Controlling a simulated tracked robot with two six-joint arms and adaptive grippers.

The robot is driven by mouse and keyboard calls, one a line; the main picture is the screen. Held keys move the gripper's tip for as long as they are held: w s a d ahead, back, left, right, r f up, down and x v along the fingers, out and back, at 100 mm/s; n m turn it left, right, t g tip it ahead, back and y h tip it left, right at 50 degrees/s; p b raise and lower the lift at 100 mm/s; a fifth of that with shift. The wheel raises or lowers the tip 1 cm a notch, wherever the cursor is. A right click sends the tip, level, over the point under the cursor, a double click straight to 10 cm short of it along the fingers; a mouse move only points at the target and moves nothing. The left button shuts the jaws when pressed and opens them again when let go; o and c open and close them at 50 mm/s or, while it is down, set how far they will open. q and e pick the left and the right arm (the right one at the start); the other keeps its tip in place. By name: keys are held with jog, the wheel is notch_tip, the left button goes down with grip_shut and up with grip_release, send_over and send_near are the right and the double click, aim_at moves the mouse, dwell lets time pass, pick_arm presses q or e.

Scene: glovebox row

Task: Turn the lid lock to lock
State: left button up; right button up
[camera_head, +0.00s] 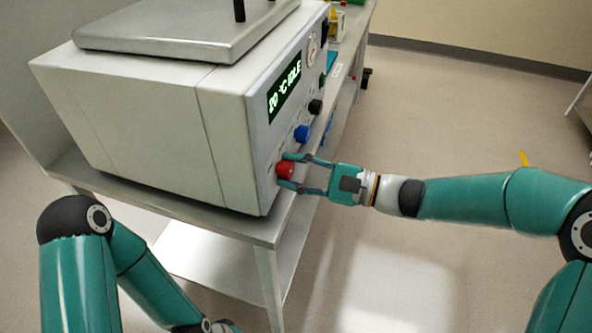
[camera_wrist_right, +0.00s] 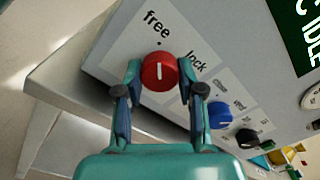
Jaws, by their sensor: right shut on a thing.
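The lid lock is a red round knob (camera_head: 285,170) low on the front panel of a grey-white bench machine (camera_head: 225,100). My right gripper (camera_head: 287,171) has its two fingers on either side of the red knob, shut on it. In the right wrist view the red knob (camera_wrist_right: 159,71) sits between the fingertips (camera_wrist_right: 158,75). Its white mark points up the picture, towards the word "free"; the word "lock" is to its right. My left arm is at the lower left of the head view; its fingers are not visible.
A blue knob (camera_head: 301,134) and a black knob (camera_head: 316,107) sit farther along the panel, below a green display (camera_head: 285,88) reading "20 °C IDLE". The machine stands on a grey bench (camera_head: 258,228). The floor on the right is mostly clear.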

jog(key=shift+d+f, duration=0.1)
jog(key=shift+s, duration=0.1)
jog(key=shift+m+p, duration=0.35)
jog(key=shift+m, duration=0.05)
jog(key=m+p, duration=0.2)
jog(key=m, duration=0.1)
jog(key=m+p, duration=0.1)
jog(key=shift+a+r+p, duration=0.2)
jog(key=shift+r+p, duration=0.05)
jog(key=shift+p, duration=0.15)
jog(key=m+p, duration=0.9)
jog(key=shift+s+m, duration=0.1)
jog(key=shift+m, duration=0.2)
jog(key=m+p, duration=0.2)
jog(key=shift+f+m, duration=0.1)
jog(key=shift+m, duration=0.2)
jog(key=shift+f+m+p, duration=0.1)
jog(key=shift+m+p, duration=0.4)
jog(key=shift+p, duration=0.15)
